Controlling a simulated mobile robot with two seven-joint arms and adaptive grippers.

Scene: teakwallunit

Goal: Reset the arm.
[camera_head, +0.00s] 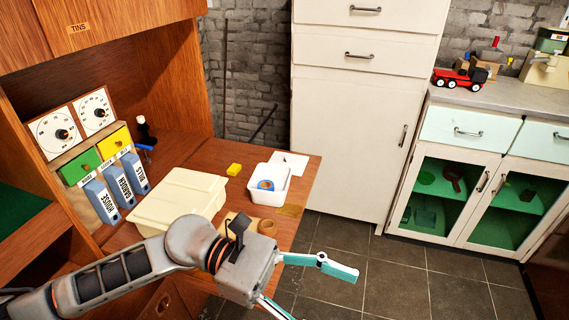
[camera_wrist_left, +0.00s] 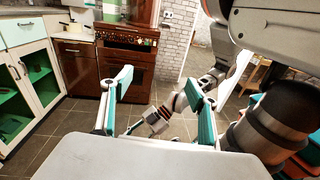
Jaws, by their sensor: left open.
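My left arm reaches in from the left in the head view, over the front of the wooden desk (camera_head: 185,150). My left gripper (camera_head: 312,288) has its teal-padded fingers spread apart, in the air past the desk's right edge, above the tiled floor. It is empty. In the left wrist view the two fingers of the left gripper (camera_wrist_left: 160,92) stand wide apart with nothing held between them.
A white cabinet (camera_head: 360,130) stands behind. Open floor (camera_head: 400,280) lies right of the gripper.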

